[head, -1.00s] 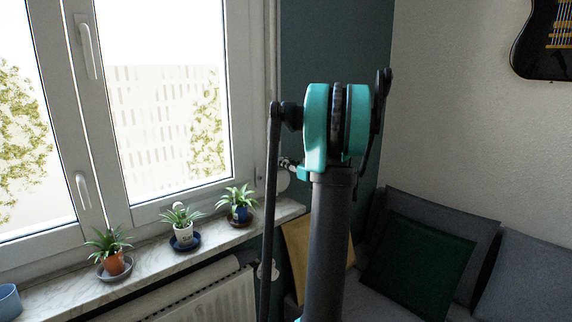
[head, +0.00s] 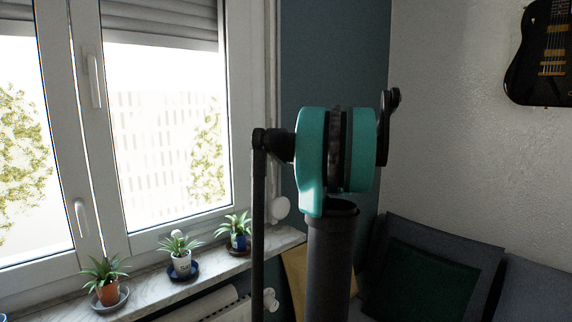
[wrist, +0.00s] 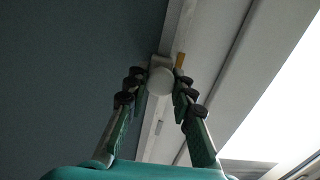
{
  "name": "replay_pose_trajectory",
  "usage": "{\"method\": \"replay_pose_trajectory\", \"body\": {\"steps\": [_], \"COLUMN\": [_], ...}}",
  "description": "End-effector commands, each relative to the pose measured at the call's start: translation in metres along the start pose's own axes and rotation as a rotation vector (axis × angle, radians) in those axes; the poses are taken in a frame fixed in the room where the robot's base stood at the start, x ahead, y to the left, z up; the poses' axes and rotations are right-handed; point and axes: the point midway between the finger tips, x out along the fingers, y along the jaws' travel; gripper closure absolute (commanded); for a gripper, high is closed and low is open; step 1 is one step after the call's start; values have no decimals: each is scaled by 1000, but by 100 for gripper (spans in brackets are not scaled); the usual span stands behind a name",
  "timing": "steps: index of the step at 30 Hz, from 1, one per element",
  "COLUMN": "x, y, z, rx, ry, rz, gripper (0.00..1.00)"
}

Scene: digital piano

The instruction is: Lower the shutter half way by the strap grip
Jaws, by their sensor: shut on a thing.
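The grey slatted shutter (head: 160,22) covers the top part of the window in the head view; below its lower edge the glass is bright and open. In the wrist view my gripper (wrist: 160,82) has its two green and black fingers closed on either side of a round white grip (wrist: 161,80), which I take to be the strap grip. A pale strip or strap runs above and below it along the frame edge. A small yellow-orange piece is just above the right fingertip. In the head view my gripper is not visible.
Several potted plants, such as the white pot (head: 181,262), stand on the marble windowsill (head: 150,287). A radiator is below it. A dark sofa (head: 490,250) with a green cushion (head: 420,280) is at right. A black guitar (head: 540,75) hangs on the wall.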

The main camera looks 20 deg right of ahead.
Motion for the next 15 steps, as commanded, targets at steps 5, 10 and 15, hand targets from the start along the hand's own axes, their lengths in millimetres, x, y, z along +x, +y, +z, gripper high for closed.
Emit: {"method": "replay_pose_trajectory", "body": {"steps": [5,10,15], "x": [0,0,0], "y": [0,0,0], "z": [0,1,1], "rx": [0,0,0], "ry": [0,0,0], "rz": [1,1,0], "gripper": [75,56,56]}}
